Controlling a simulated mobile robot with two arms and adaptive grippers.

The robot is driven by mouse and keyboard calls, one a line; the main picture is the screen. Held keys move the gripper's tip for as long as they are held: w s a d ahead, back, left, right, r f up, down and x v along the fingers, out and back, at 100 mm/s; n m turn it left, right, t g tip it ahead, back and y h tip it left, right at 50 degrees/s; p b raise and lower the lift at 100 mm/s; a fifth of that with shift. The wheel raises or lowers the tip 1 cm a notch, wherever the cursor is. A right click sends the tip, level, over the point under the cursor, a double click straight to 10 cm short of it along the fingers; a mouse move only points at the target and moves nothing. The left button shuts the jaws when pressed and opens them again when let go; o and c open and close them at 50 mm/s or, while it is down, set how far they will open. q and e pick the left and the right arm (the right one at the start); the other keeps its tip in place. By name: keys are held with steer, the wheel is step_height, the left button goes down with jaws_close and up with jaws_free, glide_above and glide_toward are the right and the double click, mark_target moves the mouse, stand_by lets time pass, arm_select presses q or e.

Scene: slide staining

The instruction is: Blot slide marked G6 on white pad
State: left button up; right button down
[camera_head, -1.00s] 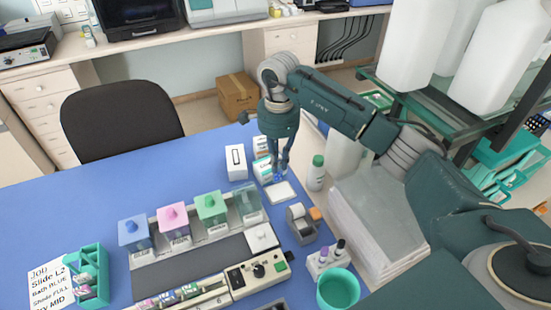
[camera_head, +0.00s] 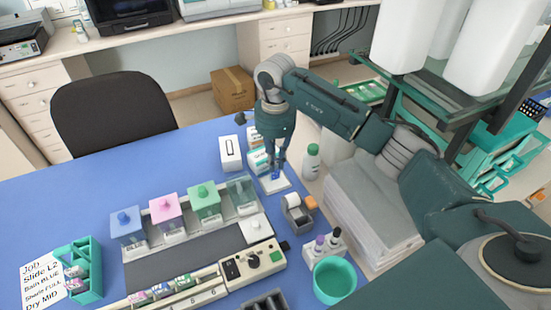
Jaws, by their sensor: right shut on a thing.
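The white pad (camera_head: 284,186) lies flat on the blue table at the right, in front of the white boxes. My right gripper (camera_head: 276,174) points down just over it and is shut on a slide (camera_head: 274,178), of which only a small blue-stained part shows between the fingertips. The slide's lower end is at the pad's surface; I cannot tell whether it touches. Its marking cannot be read. My left gripper is not in view.
Blue, pink, green and clear staining jars (camera_head: 164,216) stand in a row at the left. A job card (camera_head: 42,283) reads "Slide L2".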

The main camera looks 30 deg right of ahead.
steer(key=shift+f+b, duration=0.35)
steer(key=shift+f, duration=0.15)
stand_by(0.8)
steer(key=shift+s+a+f+b, duration=0.1)
steer(key=shift+s+f+b, duration=0.05)
steer(key=shift+b, duration=0.15)
stand_by(3.9)
